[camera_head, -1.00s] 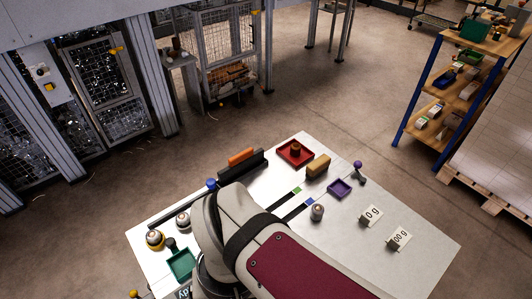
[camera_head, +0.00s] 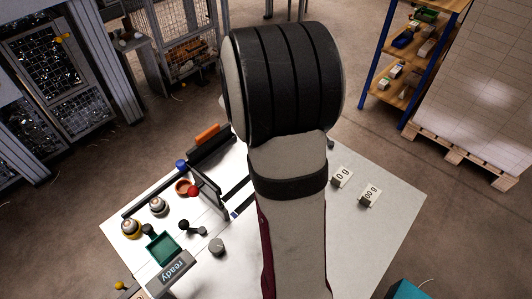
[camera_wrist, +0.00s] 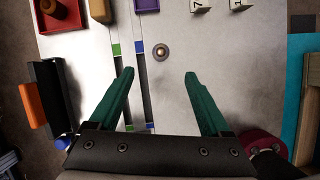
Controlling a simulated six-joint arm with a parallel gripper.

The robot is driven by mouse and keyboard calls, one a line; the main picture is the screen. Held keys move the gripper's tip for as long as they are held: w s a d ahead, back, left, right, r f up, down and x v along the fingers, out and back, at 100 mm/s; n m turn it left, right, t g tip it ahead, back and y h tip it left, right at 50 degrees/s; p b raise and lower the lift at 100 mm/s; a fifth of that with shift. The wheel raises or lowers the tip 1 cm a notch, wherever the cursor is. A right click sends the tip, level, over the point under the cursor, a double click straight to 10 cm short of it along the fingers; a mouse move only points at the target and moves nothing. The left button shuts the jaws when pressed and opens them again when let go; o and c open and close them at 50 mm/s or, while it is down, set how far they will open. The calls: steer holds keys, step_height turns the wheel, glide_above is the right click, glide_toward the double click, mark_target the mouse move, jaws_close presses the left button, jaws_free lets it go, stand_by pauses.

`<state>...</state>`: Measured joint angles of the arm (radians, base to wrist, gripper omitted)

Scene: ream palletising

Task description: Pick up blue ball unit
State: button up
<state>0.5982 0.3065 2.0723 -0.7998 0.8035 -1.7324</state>
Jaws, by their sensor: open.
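The blue ball (camera_head: 181,164) sits on the table at the far end of a dark rail, close to a black holder. What looks like the same blue ball (camera_wrist: 63,142) shows at the lower left of the wrist view, partly hidden by my gripper's body. My gripper (camera_wrist: 158,75) shows two green fingers spread wide apart with nothing between them. The blue ball lies outside them, left of the left finger. In the head view my arm hides the gripper.
The black holder (camera_head: 212,148) carries an orange block (camera_head: 207,134). A round knob (camera_wrist: 161,52) stands just beyond the fingertips. A red ball (camera_head: 193,190), a green tray (camera_head: 163,248) and a "ready" sign (camera_head: 175,271) are nearby.

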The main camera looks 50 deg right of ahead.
steer(key=x, duration=0.9)
steer(key=a+x, duration=0.1)
steer(key=x, duration=0.4)
steer(key=shift+f, duration=0.15)
jaws_close()
